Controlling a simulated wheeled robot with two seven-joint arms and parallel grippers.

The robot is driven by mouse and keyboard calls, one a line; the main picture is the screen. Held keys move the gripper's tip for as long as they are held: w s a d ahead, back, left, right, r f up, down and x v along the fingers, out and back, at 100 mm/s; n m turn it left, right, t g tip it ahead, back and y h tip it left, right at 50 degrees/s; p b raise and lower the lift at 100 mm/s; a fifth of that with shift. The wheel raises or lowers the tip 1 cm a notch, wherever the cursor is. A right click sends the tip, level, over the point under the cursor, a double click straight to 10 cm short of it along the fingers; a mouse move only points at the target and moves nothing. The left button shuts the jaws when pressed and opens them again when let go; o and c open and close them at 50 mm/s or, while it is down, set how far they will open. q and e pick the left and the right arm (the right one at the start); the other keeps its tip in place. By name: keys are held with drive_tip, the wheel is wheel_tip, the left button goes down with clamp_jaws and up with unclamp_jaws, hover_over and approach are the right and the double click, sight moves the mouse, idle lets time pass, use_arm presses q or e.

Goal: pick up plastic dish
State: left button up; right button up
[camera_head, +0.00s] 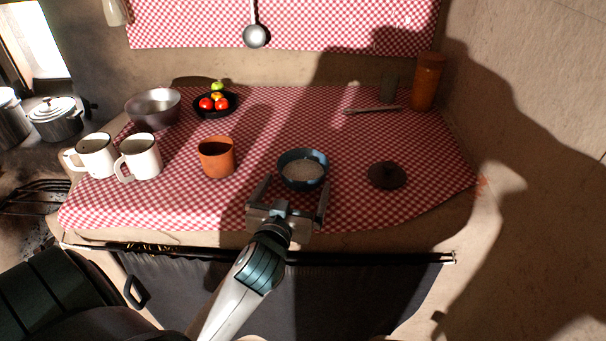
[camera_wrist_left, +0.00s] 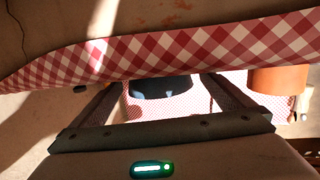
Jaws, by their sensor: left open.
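The dish is most likely the round dark blue bowl (camera_head: 303,184) holding pale grainy stuff, on the red checked cloth near the front of the counter. My left gripper (camera_head: 296,182) is open and empty, just in front of the bowl, with its fingers spread toward the bowl's left and right sides. In the left wrist view, the dark bowl (camera_wrist_left: 160,88) shows between the spread fingers (camera_wrist_left: 165,80), partly cut off by the cloth edge. I cannot tell whether the fingers touch it. My right gripper is not in view.
A terracotta cup (camera_head: 216,158) stands left of the bowl, and a dark flat lid (camera_head: 387,175) lies to its right. Two white mugs (camera_head: 140,157), a metal bowl (camera_head: 153,110) and a fruit dish (camera_head: 214,111) are further left. A tall orange container (camera_head: 427,82) stands back right.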

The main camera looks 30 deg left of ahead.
sight(307, 162)
use_arm(q)
drive_tip(key=shift+x, duration=0.85)
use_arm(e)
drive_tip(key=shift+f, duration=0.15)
use_arm(q)
drive_tip(key=shift+w, duration=0.3)
drive_tip(key=shift+x, duration=2.3)
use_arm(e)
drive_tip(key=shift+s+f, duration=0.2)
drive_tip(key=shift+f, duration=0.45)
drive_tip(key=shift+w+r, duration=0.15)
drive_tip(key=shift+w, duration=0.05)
use_arm(q)
drive_tip(key=c, duration=0.7)
